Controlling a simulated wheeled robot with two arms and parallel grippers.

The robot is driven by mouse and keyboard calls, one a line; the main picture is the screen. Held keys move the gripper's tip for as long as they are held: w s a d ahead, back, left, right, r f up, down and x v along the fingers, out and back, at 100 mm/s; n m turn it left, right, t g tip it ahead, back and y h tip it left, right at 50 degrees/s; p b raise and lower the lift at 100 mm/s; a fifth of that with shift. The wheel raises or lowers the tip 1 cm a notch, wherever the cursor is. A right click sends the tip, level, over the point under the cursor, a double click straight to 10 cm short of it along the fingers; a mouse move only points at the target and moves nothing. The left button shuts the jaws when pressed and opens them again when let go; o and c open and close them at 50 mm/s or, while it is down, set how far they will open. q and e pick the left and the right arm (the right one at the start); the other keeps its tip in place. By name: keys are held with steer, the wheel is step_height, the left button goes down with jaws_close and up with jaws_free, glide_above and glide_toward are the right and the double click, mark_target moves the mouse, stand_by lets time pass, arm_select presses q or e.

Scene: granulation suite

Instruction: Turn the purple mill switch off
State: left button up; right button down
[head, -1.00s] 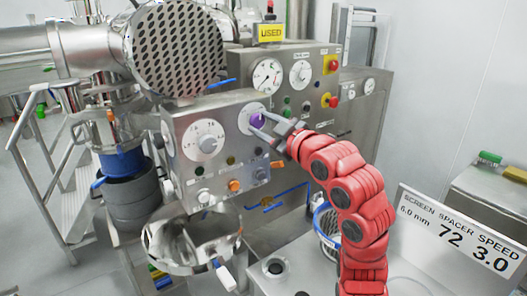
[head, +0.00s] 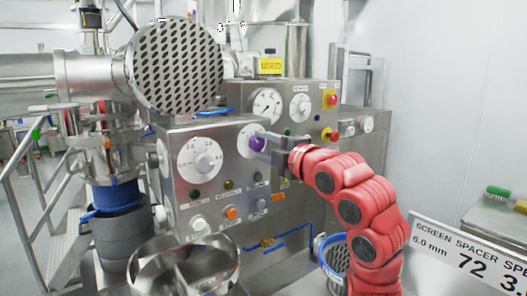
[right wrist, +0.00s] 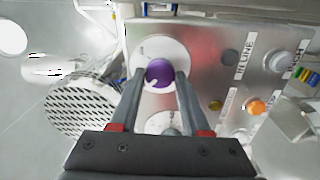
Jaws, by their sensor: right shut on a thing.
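The purple mill switch (head: 257,143) is a round knob on a white dial plate on the front of the steel control box (head: 218,180). It also shows in the right wrist view (right wrist: 159,73), with a small white mark on its lower left part. My right gripper (head: 262,146) reaches it from the right. In the right wrist view its two fingers (right wrist: 161,78) lie on either side of the knob, shut on it. The fingers hide part of the dial plate. My left gripper is not in view.
A larger white dial (head: 199,160) sits left of the switch. Several buttons, among them an orange one (head: 231,213), sit below. A perforated round screen (head: 177,66) overhangs the box. A sign (head: 467,258) stands at lower right.

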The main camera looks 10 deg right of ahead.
steer(key=shift+n, duration=0.5)
steer(key=shift+c, duration=1.8)
jaws_free()
steer(key=shift+s, duration=0.1)
steer(key=b+v, duration=0.1)
steer(key=v, duration=1.6)
steer(key=shift+s+d+f, duration=0.1)
